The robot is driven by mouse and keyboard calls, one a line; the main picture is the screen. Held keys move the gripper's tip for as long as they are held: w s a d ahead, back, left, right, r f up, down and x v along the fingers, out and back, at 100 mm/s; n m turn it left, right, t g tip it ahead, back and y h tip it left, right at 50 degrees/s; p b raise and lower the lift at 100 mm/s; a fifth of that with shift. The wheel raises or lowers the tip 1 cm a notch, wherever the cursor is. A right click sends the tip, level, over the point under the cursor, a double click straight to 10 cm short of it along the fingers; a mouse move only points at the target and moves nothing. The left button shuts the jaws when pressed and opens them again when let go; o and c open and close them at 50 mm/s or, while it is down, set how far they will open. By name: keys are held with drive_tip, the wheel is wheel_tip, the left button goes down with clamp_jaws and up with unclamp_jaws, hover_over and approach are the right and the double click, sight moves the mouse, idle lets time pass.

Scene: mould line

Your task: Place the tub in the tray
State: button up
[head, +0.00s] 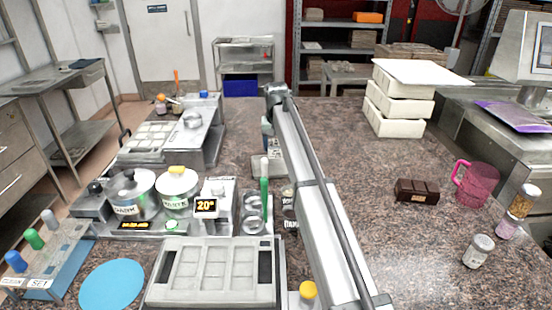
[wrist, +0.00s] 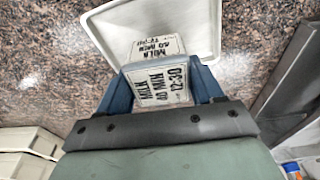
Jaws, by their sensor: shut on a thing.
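My gripper (wrist: 163,88) is shut on the tub (wrist: 165,78), a small pale box with black lettering reading "MILK 40 MIN 12:30", between its blue fingers. The pale tray (wrist: 108,22) with a raised rim lies just beyond and under the tub in the wrist view. The tub overlaps the tray's inside there; I cannot tell whether it touches the floor of the tray. In the head view the arm hides most of the gripper and the tub. Part of the tray (head: 236,166) shows left of the arm.
White stacked boxes (head: 398,108) stand at the back right. A chocolate block (head: 416,190), pink jug (head: 473,185) and small jars (head: 478,252) are on the right. Labelled pots (head: 131,192) and a mould (head: 213,272) are on the left. Bare countertop lies right of the arm.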

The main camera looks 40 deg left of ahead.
sight(276, 157)
drive_tip(key=shift+f, duration=2.65)
drive_tip(key=shift+f, duration=0.15)
drive_tip(key=o, duration=1.1)
drive_tip(key=r, duration=0.4)
drive_tip(key=s+d+r, duration=0.1)
drive_tip(key=r, duration=0.7)
drive_tip(key=shift+s+d+r, duration=0.1)
drive_tip(key=shift+s+d, duration=0.05)
